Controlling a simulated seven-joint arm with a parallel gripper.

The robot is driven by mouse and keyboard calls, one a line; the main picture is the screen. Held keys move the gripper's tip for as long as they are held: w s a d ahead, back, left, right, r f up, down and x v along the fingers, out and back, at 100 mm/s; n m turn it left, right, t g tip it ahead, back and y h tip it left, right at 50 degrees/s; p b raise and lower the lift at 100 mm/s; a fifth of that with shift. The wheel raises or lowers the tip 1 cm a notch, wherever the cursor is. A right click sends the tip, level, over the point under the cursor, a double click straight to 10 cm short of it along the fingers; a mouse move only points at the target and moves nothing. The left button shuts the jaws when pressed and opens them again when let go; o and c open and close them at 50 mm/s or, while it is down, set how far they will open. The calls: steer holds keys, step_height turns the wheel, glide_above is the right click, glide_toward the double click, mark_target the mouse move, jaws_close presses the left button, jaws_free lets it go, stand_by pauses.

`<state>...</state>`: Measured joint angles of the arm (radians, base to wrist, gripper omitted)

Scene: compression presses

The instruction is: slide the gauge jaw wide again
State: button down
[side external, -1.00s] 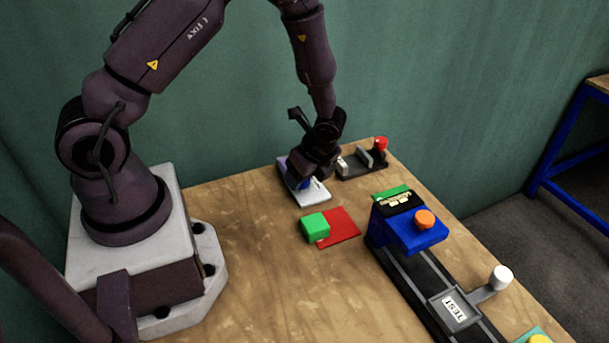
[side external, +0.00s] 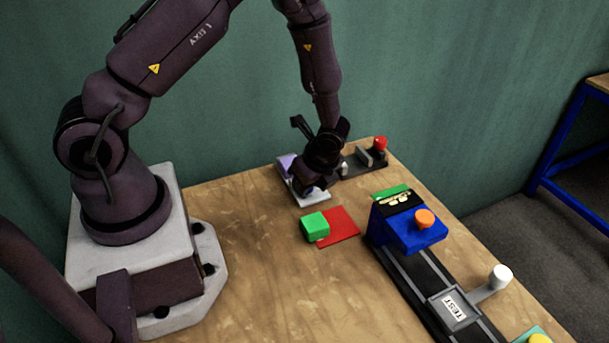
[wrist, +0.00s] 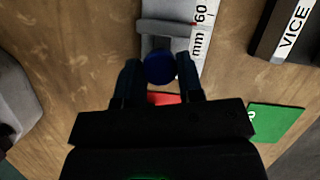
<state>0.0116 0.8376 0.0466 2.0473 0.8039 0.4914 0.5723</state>
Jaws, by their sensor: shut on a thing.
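The gauge (side external: 286,165) is a pale, narrow device near the table's back edge, with a purple patch at its far end. In the wrist view its white scale (wrist: 203,38) reads "mm 60", beside a grey jaw (wrist: 165,27). My gripper (side external: 310,188) is low over the gauge's near part. In the wrist view my gripper (wrist: 160,76) has its two dark fingers on either side of a round blue knob (wrist: 159,67), shut on it. In the side view the gripper hides most of the knob and sliding jaw.
A dark vice (side external: 350,170) with a red knob stands just right of the gauge; its label (wrist: 292,35) shows in the wrist view. A blue press (side external: 412,235) with an orange knob stands further right.

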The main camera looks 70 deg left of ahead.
steer(key=shift+d, duration=0.35)
steer(key=c, duration=0.8)
jaws_free()
steer(key=shift+a, duration=0.1)
steer(key=shift+o, duration=0.2)
steer(key=v, duration=1.3)
steer(key=s+d+r+n+t+h, duration=0.1)
steer(key=s+r+n+t+h, duration=0.1)
steer(key=s+r+n, duration=0.5)
steer(key=s+d+r+n+t+h, duration=0.1)
steer(key=s+r+n+t, duration=0.3)
steer(key=r, duration=0.9)
steer(key=s+n+h, duration=0.1)
steer(key=s+n, duration=0.2)
steer(key=n, duration=0.1)
steer(key=shift+s+t, duration=0.2)
steer(key=shift+t, duration=0.2)
